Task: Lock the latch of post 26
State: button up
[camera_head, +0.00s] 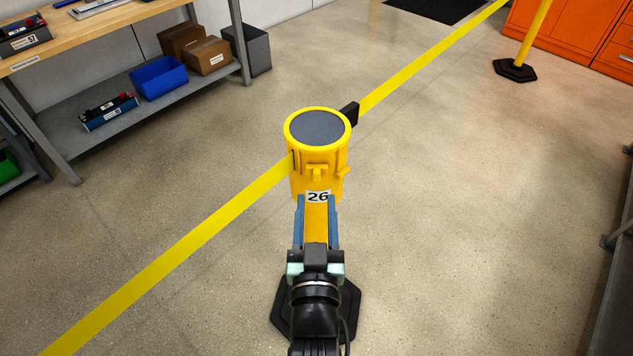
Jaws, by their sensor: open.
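Post 26 is a yellow stanchion with a dark grey round top (317,128) and a white "26" label (318,196) on its near side. A small yellow tab (316,173), which may be the latch, juts from the head above the label. Another small yellow piece sticks out at the head's right side; I cannot tell which is the latch or its state. My gripper (316,200) is open, its blue fingers apart on either side of the label in the picture. I see nothing held between them. My arm hides much of the lower post.
Yellow belt (180,253) runs from the head to the lower left. A workbench (85,38) with shelf stands upper left, orange cabinets (570,28) upper right. Floor beside the post is clear.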

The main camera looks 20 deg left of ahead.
aim_at(317, 179)
jog(key=shift+x, duration=2.55)
grip_shut()
